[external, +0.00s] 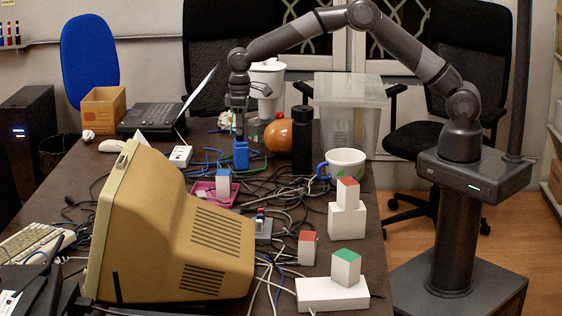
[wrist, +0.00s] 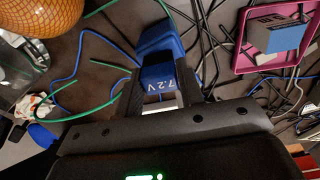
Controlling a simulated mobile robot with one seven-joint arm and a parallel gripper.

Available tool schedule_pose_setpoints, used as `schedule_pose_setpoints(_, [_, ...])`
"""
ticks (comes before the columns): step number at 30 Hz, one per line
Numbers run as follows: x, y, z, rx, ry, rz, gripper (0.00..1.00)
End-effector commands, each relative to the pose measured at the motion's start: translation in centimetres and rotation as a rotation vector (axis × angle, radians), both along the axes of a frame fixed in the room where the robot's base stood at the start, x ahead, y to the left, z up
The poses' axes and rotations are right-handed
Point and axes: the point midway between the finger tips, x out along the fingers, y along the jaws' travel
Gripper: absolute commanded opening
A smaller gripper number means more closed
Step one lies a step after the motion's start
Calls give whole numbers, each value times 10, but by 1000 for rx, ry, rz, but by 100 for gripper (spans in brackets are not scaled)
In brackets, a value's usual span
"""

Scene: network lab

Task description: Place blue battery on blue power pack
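My gripper (external: 239,132) points straight down over the far part of the table. Its fingers are closed on the sides of a blue battery (external: 241,155). A white block with a blue top (external: 223,180), which fits the blue power pack, stands in a pink tray (external: 203,187), nearer the camera and a little left of the battery. The wrist view shows this block (wrist: 284,38) at upper right, apart from the gripper.
Tangled cables (external: 280,190) cover the middle of the table. An orange ball (external: 278,136) and a black bottle (external: 302,138) stand just right of my gripper. A big beige monitor (external: 170,230) fills the near left. Red-topped and green-topped blocks (external: 346,265) stand at the near right.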

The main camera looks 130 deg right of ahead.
Motion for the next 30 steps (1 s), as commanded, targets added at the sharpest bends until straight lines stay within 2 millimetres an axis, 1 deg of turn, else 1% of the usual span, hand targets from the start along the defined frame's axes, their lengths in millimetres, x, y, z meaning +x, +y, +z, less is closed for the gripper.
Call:
schedule_pose_setpoints(1, [0,0,0,0,0,0,39])
schedule_pose_setpoints(6, [0,0,0,0,0,0,53])
schedule_pose_setpoints(7, [0,0,0,0,0,0,54])
schedule_pose_setpoints(14, [0,0,1,0,0,0,54])
schedule_pose_setpoints(17, [0,0,8,-1,-1,0,54])
schedule_pose_setpoints(20, [1,-1,22,-3,-1,0,54])
schedule_pose_setpoints(27, [1,0,75,-4,-2,0,54])
schedule_pose_setpoints(30, [1,0,94,-1,-1,0,54])
